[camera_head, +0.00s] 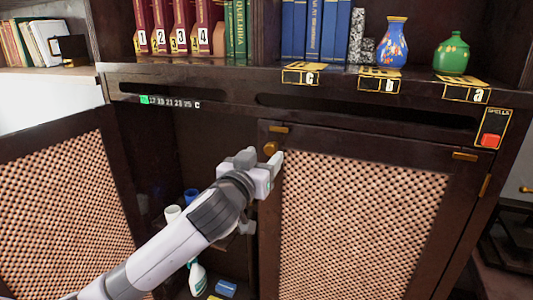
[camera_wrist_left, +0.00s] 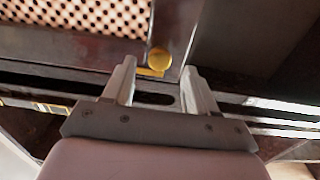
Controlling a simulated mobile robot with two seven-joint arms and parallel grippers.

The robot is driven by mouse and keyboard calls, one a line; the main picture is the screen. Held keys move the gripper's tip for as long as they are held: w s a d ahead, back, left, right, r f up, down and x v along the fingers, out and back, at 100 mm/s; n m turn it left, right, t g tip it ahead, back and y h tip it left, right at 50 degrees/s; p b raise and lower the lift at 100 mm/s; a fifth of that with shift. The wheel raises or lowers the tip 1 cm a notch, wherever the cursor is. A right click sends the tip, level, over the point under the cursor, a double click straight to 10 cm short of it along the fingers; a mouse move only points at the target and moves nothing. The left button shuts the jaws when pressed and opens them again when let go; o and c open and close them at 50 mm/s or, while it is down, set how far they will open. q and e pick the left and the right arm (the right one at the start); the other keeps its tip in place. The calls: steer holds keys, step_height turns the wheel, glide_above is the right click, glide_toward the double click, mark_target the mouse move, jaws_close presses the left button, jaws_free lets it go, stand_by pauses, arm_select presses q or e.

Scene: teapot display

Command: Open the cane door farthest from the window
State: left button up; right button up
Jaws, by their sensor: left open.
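The right cane door (camera_head: 360,225) is closed in its dark wood cabinet, with a round brass knob (camera_head: 270,149) at its upper left corner. The left cane door (camera_head: 65,205) stands swung open, showing the dark inside. My left gripper (camera_head: 263,161) is open at the knob, its fingers partly blocking the view of the door edge. In the left wrist view the knob (camera_wrist_left: 159,60) shows between the two fingertips (camera_wrist_left: 158,70); contact cannot be told. My right gripper is out of view, and no window can be made out.
Inside the open compartment are a spray bottle (camera_head: 197,277), a blue box (camera_head: 226,288) and white containers. Above stand numbered red binders (camera_head: 180,28), blue books (camera_head: 315,30), a blue vase (camera_head: 392,42) and a green vase (camera_head: 452,54). A red button (camera_head: 490,140) is at right.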

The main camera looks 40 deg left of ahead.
arm_select(q)
steer(key=shift+x, duration=1.4)
jaws_close()
steer(key=shift+s+d+f, duration=0.1)
steer(key=shift+s, duration=0.05)
